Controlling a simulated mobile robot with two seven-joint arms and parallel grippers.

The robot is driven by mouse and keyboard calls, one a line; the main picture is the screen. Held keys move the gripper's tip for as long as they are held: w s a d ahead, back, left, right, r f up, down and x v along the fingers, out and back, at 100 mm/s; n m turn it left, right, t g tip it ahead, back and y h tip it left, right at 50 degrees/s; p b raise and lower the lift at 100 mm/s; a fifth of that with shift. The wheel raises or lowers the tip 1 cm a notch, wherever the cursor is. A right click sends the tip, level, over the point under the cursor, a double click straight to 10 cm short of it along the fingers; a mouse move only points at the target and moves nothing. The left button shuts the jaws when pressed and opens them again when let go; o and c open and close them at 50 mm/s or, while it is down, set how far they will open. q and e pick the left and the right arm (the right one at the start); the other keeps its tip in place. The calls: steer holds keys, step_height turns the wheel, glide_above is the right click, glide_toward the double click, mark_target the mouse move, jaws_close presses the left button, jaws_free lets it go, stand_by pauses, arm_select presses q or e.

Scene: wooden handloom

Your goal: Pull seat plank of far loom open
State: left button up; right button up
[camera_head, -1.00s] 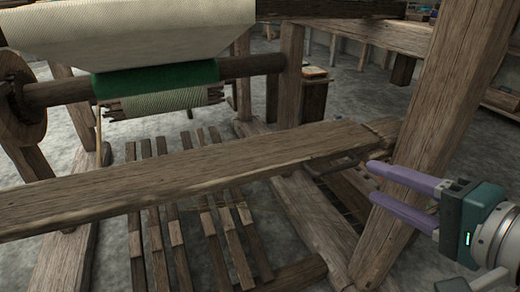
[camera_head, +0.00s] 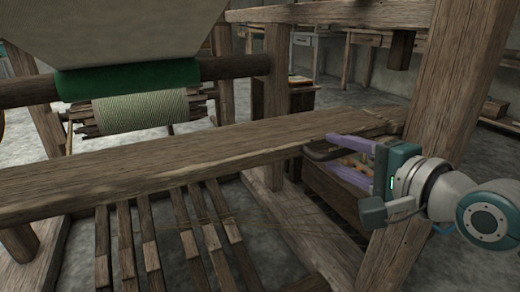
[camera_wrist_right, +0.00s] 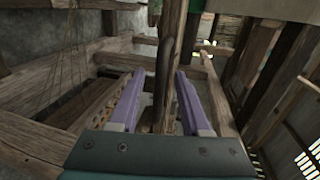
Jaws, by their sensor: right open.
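The seat plank (camera_head: 200,155) is a long brown wooden board that runs across the loom in the head view, from the left edge to the right post. My right gripper (camera_head: 333,152) has its two purple fingers apart at the plank's near edge, close to its right end. One finger shows at the height of the plank's edge and the other below it. In the right wrist view, a narrow dark wooden edge, likely the plank's, stands between the open fingers (camera_wrist_right: 158,75). I cannot tell whether the fingers touch it. My left gripper is not in view.
A thick upright post (camera_head: 445,120) stands just behind and right of my right gripper. A roller with green cloth (camera_head: 130,78) hangs above the plank. Several slatted treadles (camera_head: 150,250) lie below it. A wooden box (camera_head: 335,195) sits under the plank's right end.

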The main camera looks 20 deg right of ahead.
steer(key=shift+w+f, duration=0.1)
steer(key=shift+w, duration=0.35)
steer(key=shift+c, duration=0.2)
jaws_close()
stand_by(1.0)
